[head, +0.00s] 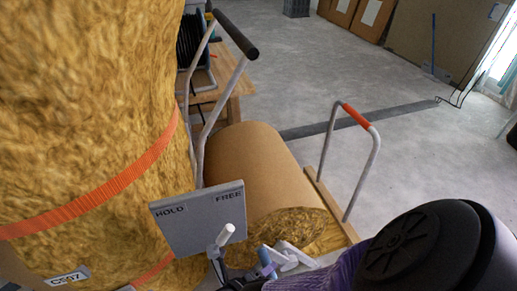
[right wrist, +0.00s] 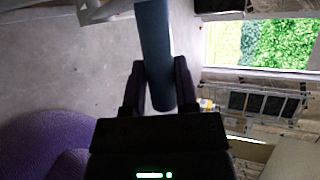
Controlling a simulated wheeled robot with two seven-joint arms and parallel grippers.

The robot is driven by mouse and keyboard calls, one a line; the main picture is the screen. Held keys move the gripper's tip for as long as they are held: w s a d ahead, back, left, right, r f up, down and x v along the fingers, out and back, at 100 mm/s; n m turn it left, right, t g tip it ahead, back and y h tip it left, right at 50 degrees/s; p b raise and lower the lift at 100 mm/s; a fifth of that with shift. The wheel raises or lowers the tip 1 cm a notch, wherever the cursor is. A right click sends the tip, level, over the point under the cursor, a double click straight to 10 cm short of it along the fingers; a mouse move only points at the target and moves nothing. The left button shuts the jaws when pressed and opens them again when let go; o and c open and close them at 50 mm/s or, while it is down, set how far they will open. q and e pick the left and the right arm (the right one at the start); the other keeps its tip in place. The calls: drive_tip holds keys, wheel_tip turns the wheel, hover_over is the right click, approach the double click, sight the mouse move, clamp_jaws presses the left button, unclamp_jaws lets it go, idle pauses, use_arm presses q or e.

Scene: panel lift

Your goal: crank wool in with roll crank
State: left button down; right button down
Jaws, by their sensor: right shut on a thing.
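A blue crank handle (head: 267,262) shows at the bottom centre of the head view. In the right wrist view the handle (right wrist: 154,45) is a blue-grey cylinder between my fingers. My right gripper (right wrist: 160,85) is shut on it, one finger on each side. In the head view my purple right arm partly hides the crank. A brown paper-faced wool roll (head: 250,165) lies just beyond, its yellow wool end (head: 295,230) facing me. A grey plate (head: 200,220) marked HOLD and FREE stands left of the crank, with a white-tipped lever (head: 226,235) toward the FREE side. My left gripper is out of view.
A tall yellow wool bale (head: 80,110) with orange straps fills the left side. A grey frame with a black grip (head: 236,34) and a hoop with a red grip (head: 357,116) rise around the roll. The concrete floor (head: 310,70) behind is mostly clear.

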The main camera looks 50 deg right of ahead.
drive_tip(key=shift+w+a+f+b, duration=0.25)
drive_tip(key=shift+a+f+b, duration=0.05)
drive_tip(key=shift+a+f, duration=0.3)
drive_tip(key=shift+w+r, duration=0.1)
drive_tip(key=shift+c, duration=1.8)
unclamp_jaws()
drive_tip(key=v, duration=0.9)
drive_tip(key=shift+a+r, duration=0.2)
drive_tip(key=shift+a, duration=0.15)
